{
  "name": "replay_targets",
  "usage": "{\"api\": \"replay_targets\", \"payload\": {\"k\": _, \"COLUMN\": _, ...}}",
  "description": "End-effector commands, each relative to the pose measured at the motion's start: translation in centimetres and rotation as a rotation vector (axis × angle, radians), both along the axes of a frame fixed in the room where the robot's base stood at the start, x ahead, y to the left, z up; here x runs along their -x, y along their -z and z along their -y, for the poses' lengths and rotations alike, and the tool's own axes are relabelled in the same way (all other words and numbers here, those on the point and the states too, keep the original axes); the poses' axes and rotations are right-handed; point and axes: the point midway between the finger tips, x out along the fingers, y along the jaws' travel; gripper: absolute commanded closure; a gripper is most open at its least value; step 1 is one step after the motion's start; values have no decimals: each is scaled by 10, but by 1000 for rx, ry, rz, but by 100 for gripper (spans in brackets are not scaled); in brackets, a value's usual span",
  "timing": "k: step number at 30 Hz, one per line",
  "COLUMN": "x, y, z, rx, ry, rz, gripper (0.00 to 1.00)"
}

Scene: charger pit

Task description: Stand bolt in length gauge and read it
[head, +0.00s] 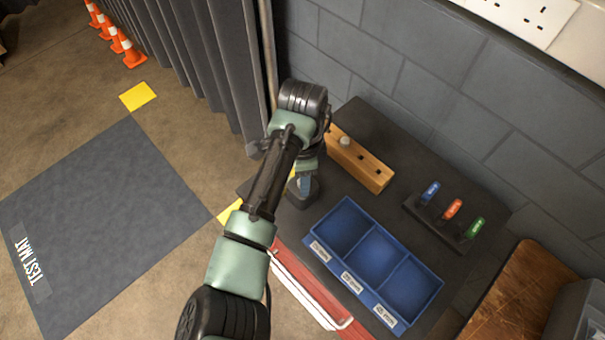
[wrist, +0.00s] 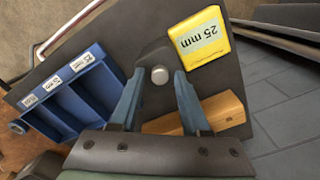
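In the wrist view a grey round bolt head (wrist: 159,75) sits on the dark length gauge (wrist: 153,55), with its shank hidden. The gauge's yellow display (wrist: 203,50) reads "25 mm", upside down in this view. My gripper (wrist: 160,78) is open, with one blue finger on each side of the bolt head and a gap on both sides. In the head view my gripper (head: 304,182) points down over the gauge (head: 301,195), and my arm hides much of it. The wooden block (head: 368,168) stands beside the gauge with a light round head (head: 344,141) in it.
A blue tray (head: 364,290) with three labelled, seemingly empty compartments lies near the front edge. A dark rack holds blue (head: 429,192), red (head: 453,208) and green (head: 475,228) markers. A grey block wall (head: 430,60) stands behind. A wooden board (head: 520,295) is at right.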

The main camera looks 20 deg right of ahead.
Motion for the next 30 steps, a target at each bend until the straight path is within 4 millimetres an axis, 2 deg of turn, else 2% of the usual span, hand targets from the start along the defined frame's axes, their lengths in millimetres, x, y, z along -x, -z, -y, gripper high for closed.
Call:
{"api": "replay_targets", "payload": {"k": 2, "x": 0, "y": 0, "z": 0, "rx": 0, "ry": 0, "rz": 0, "gripper": 40}}
{"api": "replay_targets", "payload": {"k": 10, "x": 0, "y": -1, "z": 0, "rx": 0, "ry": 0, "rz": 1, "gripper": 40}}
{"api": "replay_targets", "payload": {"k": 14, "x": -1, "y": -9, "z": 1, "rx": 2, "ry": 1, "rz": 3, "gripper": 40}}
{"api": "replay_targets", "payload": {"k": 17, "x": -1, "y": -25, "z": 1, "rx": 3, "ry": 2, "rz": 3, "gripper": 40}}
{"api": "replay_targets", "payload": {"k": 30, "x": -1, "y": -118, "z": -1, "rx": -1, "ry": 1, "rz": 4, "gripper": 40}}
